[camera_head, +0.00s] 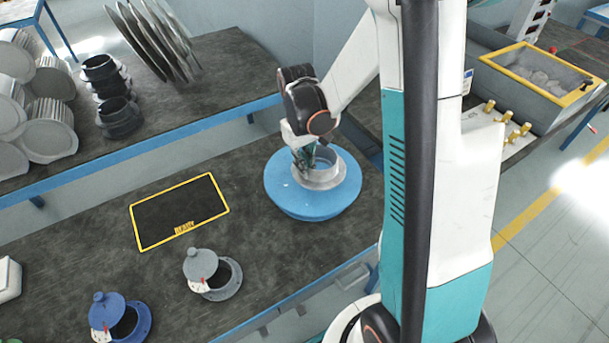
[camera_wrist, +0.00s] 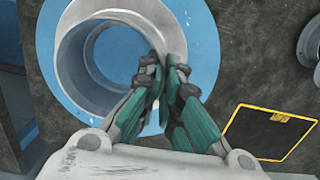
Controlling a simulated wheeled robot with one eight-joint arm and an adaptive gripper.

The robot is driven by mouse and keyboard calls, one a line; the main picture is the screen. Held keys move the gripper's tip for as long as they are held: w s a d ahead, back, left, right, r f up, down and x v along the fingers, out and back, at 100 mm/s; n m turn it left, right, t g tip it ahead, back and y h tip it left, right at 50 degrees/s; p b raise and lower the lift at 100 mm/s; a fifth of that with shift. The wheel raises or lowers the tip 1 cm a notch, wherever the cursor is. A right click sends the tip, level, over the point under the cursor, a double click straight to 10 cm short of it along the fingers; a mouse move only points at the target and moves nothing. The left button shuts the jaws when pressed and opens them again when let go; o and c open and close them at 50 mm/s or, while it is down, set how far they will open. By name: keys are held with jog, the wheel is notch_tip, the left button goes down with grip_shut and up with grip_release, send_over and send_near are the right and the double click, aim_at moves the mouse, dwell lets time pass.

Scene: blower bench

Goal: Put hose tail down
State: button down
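The hose tail (camera_head: 325,172) is a short grey flanged ring, upright at the blue round turntable-like disc (camera_head: 285,197). In the wrist view the hose tail (camera_wrist: 85,65) shows its open bore, with the blue disc (camera_wrist: 205,50) around it. My gripper (camera_head: 305,160) reaches down to the ring's near-left rim. In the wrist view my gripper (camera_wrist: 165,72) has one finger inside the bore and one outside, closed on the wall. I cannot tell whether the ring's base touches the disc. The fingertips are partly hidden by the rim.
A yellow-outlined dark rectangle (camera_head: 180,211) lies empty on the bench, left of the disc. A grey lidded fitting (camera_head: 212,275) and a blue one (camera_head: 120,318) stand near the front edge. Black rings (camera_head: 118,116) and grey flanged parts (camera_head: 48,137) sit on the rear bench.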

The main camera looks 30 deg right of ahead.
jog(key=shift+f+b, duration=0.55)
jog(key=shift+f, duration=1.25)
jog(key=shift+f, duration=0.15)
jog(key=c, duration=1.8)
grip_release()
